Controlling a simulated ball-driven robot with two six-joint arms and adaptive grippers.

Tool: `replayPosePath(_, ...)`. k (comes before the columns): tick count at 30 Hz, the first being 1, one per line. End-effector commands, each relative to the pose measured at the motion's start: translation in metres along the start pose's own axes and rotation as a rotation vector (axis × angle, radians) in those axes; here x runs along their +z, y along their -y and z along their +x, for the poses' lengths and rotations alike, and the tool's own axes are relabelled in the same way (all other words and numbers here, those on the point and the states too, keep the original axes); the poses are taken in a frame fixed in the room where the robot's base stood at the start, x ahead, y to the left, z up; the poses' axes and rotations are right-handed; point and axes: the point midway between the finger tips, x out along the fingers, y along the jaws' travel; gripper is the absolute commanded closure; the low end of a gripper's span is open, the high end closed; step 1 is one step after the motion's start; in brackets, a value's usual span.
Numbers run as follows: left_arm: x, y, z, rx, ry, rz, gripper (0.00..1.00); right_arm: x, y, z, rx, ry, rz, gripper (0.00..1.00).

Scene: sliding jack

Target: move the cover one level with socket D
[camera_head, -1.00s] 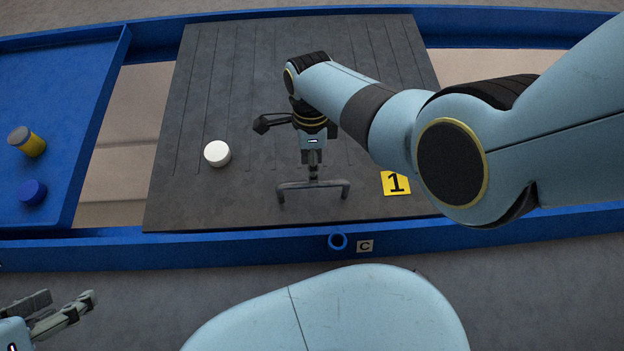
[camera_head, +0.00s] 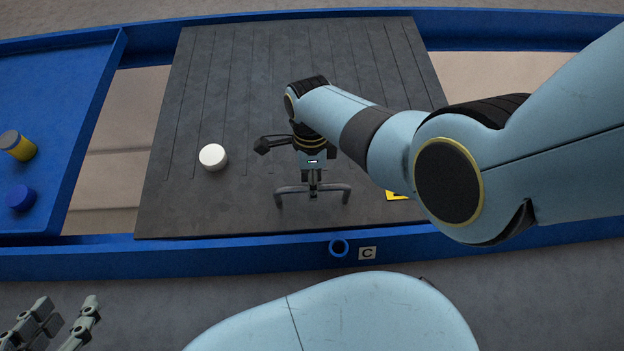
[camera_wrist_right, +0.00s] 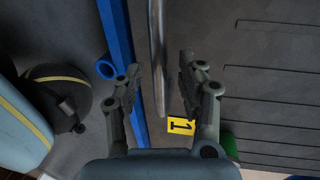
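Cover one is a dark grey ribbed panel (camera_head: 215,100) lying between blue rails, with a grey bar handle (camera_head: 312,188) near its front edge. Its yellow label 1 is partly hidden by my arm in the head view and shows in the right wrist view (camera_wrist_right: 180,127). My right gripper (camera_head: 312,178) is over the handle. In the right wrist view its fingers (camera_wrist_right: 160,85) stand apart, with the handle bar (camera_wrist_right: 157,50) between them. My left gripper (camera_head: 58,330) is open and empty at the lower left. Socket C, a blue ring (camera_head: 338,248), is on the front rail beside its label (camera_head: 367,253). Socket D is not in view.
A white round piece (camera_head: 213,157) sits on the cover. A blue panel (camera_head: 60,110) at the left carries a yellow-and-grey cylinder (camera_head: 17,145) and a blue round piece (camera_head: 20,198). Beige surface shows between it and the cover. A green thing (camera_wrist_right: 230,145) shows in the right wrist view.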

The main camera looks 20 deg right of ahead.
Motion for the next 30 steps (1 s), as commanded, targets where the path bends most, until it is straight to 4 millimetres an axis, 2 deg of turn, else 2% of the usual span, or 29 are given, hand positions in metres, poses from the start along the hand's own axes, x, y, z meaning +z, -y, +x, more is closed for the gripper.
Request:
replayPosePath(1,0.000,0.000,0.000,0.000,0.000,0.000,0.60,0.000,0.000,0.000,0.000,0.000,0.000,0.68)
replayPosePath(6,0.000,0.000,0.000,0.000,0.001,0.000,0.60,0.000,0.000,0.000,0.000,0.000,0.000,0.90)
replayPosePath(9,0.000,0.000,0.000,0.000,0.001,0.000,0.60,0.000,0.000,0.000,0.000,0.000,0.000,1.00)
replayPosePath(23,0.001,0.000,-0.001,0.000,0.009,-0.001,0.60,-0.003,0.000,0.000,0.000,-0.001,0.001,1.00)
replayPosePath(26,-0.006,0.001,-0.001,0.000,0.029,-0.002,0.60,-0.011,0.000,-0.001,0.000,-0.002,0.001,1.00)
replayPosePath(30,-0.014,0.002,-0.004,0.001,0.087,-0.004,0.60,-0.033,0.001,-0.003,-0.003,-0.005,0.001,1.00)
